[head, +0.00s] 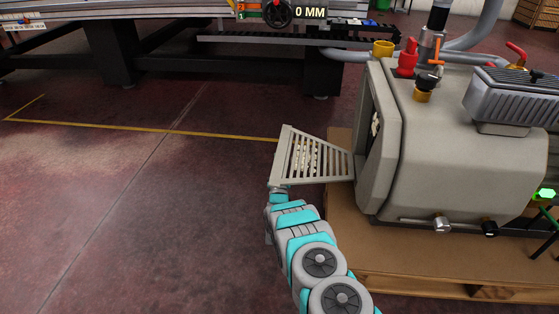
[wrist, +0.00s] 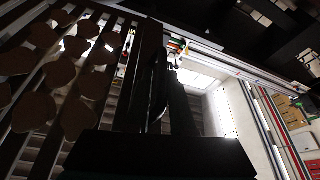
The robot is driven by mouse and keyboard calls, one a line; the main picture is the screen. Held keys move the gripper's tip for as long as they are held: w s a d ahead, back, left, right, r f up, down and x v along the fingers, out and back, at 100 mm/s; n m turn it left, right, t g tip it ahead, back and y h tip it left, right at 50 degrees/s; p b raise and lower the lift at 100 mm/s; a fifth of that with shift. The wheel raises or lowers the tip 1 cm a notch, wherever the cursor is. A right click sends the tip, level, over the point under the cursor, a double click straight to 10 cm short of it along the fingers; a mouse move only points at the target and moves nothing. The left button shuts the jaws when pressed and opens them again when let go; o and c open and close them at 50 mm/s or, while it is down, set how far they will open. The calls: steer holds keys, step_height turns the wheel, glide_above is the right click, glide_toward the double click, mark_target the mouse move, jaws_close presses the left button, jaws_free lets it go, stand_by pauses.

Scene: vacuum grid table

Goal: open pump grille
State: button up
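The pump (head: 450,140) is a large beige housing at the right of the head view. Its slatted grille (head: 316,158) stands swung out to the left from the pump's left end, hinged side by the housing, so the opening (head: 375,125) shows. My gripper (head: 279,188) is at the lower outer corner of the grille, touching or very near its free edge. Its fingers are too small there to read.
The pump stands on a wooden pallet (head: 440,285) with brown board on it. The grid table (head: 130,12) on dark legs is at the back. Red floor (head: 130,220) with a yellow line is clear to the left.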

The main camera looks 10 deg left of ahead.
steer(key=shift+d, duration=0.1)
steer(key=a+v, duration=0.1)
steer(key=v, duration=0.6)
steer(key=shift+s+d+f, duration=0.15)
steer(key=shift+s+d, duration=0.25)
steer(key=shift+d, duration=0.05)
